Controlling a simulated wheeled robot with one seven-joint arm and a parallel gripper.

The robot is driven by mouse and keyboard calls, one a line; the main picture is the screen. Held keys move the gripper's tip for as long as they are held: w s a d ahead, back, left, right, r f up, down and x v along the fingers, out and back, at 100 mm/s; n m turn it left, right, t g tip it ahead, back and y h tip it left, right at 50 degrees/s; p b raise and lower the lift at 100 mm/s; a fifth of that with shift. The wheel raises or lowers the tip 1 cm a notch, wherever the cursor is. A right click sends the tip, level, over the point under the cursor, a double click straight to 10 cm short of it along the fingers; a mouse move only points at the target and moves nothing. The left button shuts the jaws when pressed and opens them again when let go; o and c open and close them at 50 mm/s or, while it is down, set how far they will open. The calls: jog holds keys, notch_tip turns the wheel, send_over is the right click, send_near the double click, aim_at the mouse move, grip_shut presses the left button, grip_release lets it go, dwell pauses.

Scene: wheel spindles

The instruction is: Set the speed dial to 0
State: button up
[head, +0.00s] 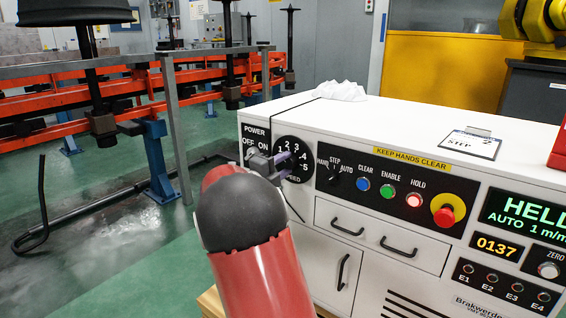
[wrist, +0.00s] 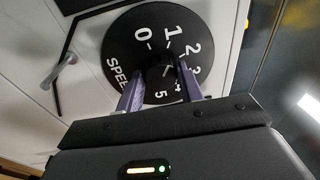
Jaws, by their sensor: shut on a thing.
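The speed dial (head: 293,141) is a round black disc with white numbers on the left of the white cabinet's front. In the wrist view the dial (wrist: 158,50) shows 0 to 5 and part of the word SPEED. My gripper (head: 287,160) reaches the dial from the front. In the wrist view the purple fingers of my gripper (wrist: 160,76) are on either side of the dark knob at the dial's centre, shut on it. The fingers partly cover the knob, and I cannot tell which number it points to.
A POWER switch label (head: 256,137) is just left of the dial. A mode selector (head: 333,171), coloured buttons and a red emergency stop (head: 447,212) are to its right. Drawer handles (head: 346,228) stick out below. A thin cable hangs near the dial.

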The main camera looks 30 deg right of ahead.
jog(key=n+t+p, duration=0.1)
jog(key=n+p, duration=0.1)
jog(key=n, duration=0.4)
jog(key=shift+s+f+n+p, duration=0.15)
jog(key=shift+n+p, duration=0.9)
jog(key=shift+n, duration=0.65)
jog(key=o, duration=1)
jog(key=shift+a, duration=0.1)
jog(key=v, duration=0.7)
jog(key=shift+s+a, duration=0.2)
jog(key=shift+a, duration=0.05)
jog(key=shift+f, duration=0.1)
